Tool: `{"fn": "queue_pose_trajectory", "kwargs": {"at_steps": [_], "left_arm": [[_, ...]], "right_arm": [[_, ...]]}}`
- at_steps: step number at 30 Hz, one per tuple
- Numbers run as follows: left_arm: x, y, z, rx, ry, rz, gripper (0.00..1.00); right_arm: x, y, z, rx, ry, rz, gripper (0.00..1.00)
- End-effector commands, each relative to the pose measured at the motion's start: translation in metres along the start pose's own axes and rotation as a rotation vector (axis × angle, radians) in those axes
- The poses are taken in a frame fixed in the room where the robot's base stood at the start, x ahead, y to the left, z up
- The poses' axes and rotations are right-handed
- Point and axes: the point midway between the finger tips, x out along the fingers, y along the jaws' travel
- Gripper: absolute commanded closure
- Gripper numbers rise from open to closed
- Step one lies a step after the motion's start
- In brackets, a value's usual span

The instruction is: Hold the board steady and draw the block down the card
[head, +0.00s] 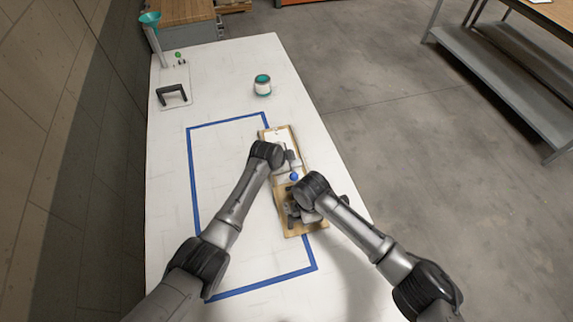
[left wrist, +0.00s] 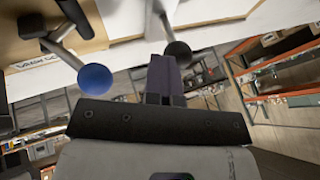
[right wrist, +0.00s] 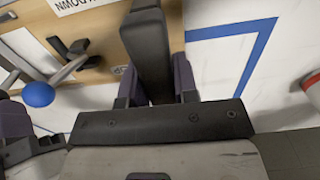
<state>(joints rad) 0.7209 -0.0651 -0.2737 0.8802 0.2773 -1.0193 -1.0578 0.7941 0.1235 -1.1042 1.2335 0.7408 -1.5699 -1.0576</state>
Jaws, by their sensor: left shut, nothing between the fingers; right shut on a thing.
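The wooden board (head: 283,222) lies on the white table, with a white card (head: 279,143) on its far part. My right gripper (head: 297,212) is over the near part. In the right wrist view its purple fingers (right wrist: 158,85) are shut on a long dark block (right wrist: 148,45) above the board (right wrist: 112,38); whether the block touches the board I cannot tell. My arms hide parts of the board.
A blue tape outline (head: 192,170) marks the table left of the board. A small can with a teal top (head: 262,86) stands beyond the board. A black handle (head: 173,93) and a green funnel (head: 150,18) are at the far left. The outlined area is mostly clear.

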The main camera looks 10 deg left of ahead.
Motion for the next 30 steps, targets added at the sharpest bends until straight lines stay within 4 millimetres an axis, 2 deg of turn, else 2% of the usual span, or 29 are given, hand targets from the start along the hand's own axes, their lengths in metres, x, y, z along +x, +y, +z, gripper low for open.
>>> {"fn": "queue_pose_trajectory", "kwargs": {"at_steps": [3,10,23,30], "left_arm": [[0.005,-0.013,0.003,0.0,-0.003,0.0,1.0],[0.009,-0.027,0.008,-0.003,-0.003,-0.003,1.0],[0.009,-0.029,0.008,-0.004,-0.003,-0.004,1.0],[0.0,-0.029,0.008,-0.004,-0.001,-0.004,1.0]], "right_arm": [[0.0,-0.001,-0.002,-0.005,0.001,-0.002,1.0],[0.0,-0.001,-0.002,-0.006,0.002,-0.002,1.0],[0.0,-0.001,-0.002,-0.006,0.002,-0.003,1.0],[0.0,-0.001,-0.002,-0.005,0.002,-0.003,1.0]]}}
